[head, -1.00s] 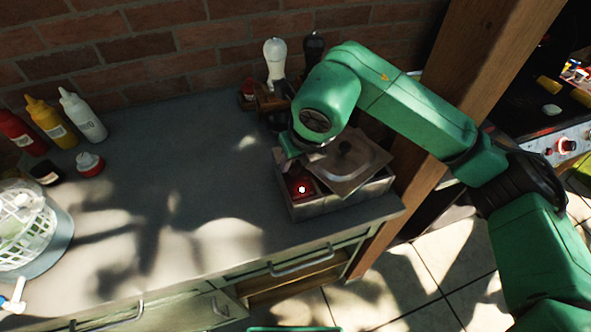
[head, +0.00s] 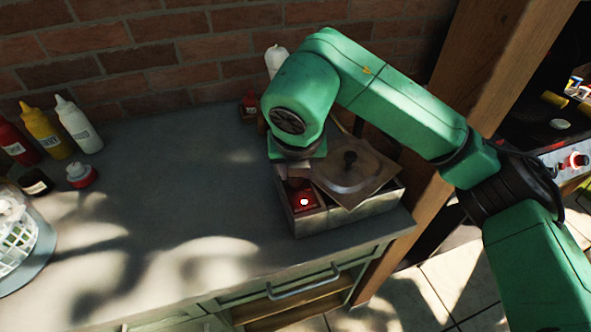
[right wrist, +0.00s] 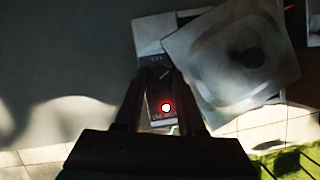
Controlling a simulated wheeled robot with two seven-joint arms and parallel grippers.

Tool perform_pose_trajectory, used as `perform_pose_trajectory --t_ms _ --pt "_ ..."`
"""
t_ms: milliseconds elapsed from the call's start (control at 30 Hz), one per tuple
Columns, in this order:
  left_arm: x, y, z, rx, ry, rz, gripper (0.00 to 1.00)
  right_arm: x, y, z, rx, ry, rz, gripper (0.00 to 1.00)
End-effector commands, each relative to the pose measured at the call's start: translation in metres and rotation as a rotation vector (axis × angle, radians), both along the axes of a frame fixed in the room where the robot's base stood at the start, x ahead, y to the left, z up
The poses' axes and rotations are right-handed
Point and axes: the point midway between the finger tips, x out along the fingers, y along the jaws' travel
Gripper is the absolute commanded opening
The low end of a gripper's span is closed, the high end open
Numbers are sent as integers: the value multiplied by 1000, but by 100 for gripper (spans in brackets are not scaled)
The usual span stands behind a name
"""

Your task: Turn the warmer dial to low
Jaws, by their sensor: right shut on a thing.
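The warmer (head: 345,214) is a grey metal box near the counter's right end, with a square knobbed lid (head: 358,185) lying askew on it. A lit red light (head: 304,202) glows on its control panel; it also shows in the right wrist view (right wrist: 166,107). The dark dial (right wrist: 154,73) sits farther up that panel, between my fingertips. My right gripper (head: 297,183) reaches down over the panel's far end and is shut on the dial, as the right wrist view (right wrist: 153,76) shows. The dial's setting is unreadable. My left gripper is out of view.
Red, yellow and white squeeze bottles (head: 78,125) stand at the counter's left. A white mesh cover (head: 18,235) is at the left edge. A wooden post (head: 470,90) rises right of the warmer. The counter's middle (head: 180,170) is clear.

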Motion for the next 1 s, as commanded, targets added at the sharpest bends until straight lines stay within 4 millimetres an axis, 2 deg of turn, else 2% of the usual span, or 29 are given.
perform_pose_trajectory --t_ms 133,167,200,233,533,667,767,867,1000 --pt "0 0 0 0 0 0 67 0 0 0 0 1 1 0" --pt "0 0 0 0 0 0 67 0 0 0 0 1 1 42" --pt "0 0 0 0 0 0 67 0 0 0 0 1 1 58" --pt "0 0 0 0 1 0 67 0 0 0 1 0 1 69" --pt "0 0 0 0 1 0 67 0 0 0 0 0 2 69" --pt "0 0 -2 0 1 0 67 -2 0 7 2 -3 2 69" --pt "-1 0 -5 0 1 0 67 -8 0 21 1 -5 3 69" --pt "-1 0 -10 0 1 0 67 -17 0 42 1 -5 4 69" --pt "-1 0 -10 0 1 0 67 -33 -2 83 -1 -8 3 69"
